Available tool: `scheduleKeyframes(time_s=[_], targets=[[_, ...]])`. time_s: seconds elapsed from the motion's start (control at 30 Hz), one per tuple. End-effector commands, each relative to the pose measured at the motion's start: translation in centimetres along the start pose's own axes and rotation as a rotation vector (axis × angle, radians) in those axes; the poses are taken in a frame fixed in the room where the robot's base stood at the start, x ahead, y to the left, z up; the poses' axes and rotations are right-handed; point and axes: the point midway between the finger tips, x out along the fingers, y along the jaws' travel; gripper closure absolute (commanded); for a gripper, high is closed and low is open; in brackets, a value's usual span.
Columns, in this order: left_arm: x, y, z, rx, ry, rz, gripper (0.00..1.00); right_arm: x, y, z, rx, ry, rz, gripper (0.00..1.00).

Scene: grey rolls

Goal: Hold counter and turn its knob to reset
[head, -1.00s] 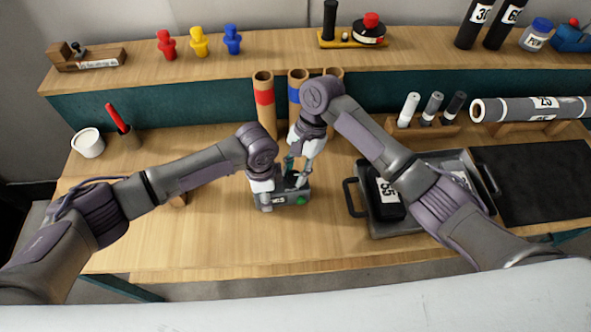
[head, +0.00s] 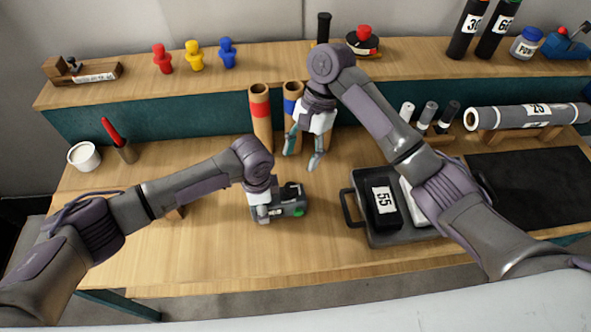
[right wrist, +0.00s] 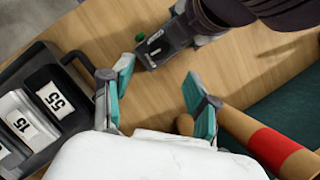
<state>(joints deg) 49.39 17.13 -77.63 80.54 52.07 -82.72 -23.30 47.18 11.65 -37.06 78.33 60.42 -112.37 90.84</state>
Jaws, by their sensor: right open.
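The counter (head: 290,209) is a small dark grey box with a white label and a green part at its front right corner. It sits on the wooden bench and also shows in the right wrist view (right wrist: 165,46). My left gripper (head: 263,212) is shut on the counter's left end, with a finger against its front; its far finger is hidden. My right gripper (head: 301,158) is open and empty, raised above and behind the counter. In the right wrist view its teal fingertips (right wrist: 157,78) are apart, with bare bench between them and the counter beyond.
A tray (head: 362,228) with numbered weights (head: 383,205) stands right of the counter. Cardboard tubes (head: 260,118) stand behind, close to my right gripper. A white cup (head: 84,157) and a red pen in a holder are at left. The bench front is clear.

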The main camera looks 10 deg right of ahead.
Motion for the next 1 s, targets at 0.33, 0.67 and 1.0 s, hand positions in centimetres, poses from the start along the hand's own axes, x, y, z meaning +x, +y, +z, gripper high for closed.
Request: scheduleKeyframes(time_s=[0.33,0.67,1.0], targets=[[0.0,0.0,0.0,0.000,0.000,0.001,0.91,-3.0,0.0,-0.1,0.001,0.000,0.001,0.41],[0.0,0.0,0.0,0.000,0.000,0.000,0.40,-3.0,0.0,-0.1,0.001,0.000,0.000,0.41],[0.0,0.0,0.0,0.000,0.000,0.000,0.14,-3.0,0.0,0.0,0.001,0.000,0.000,0.41]])
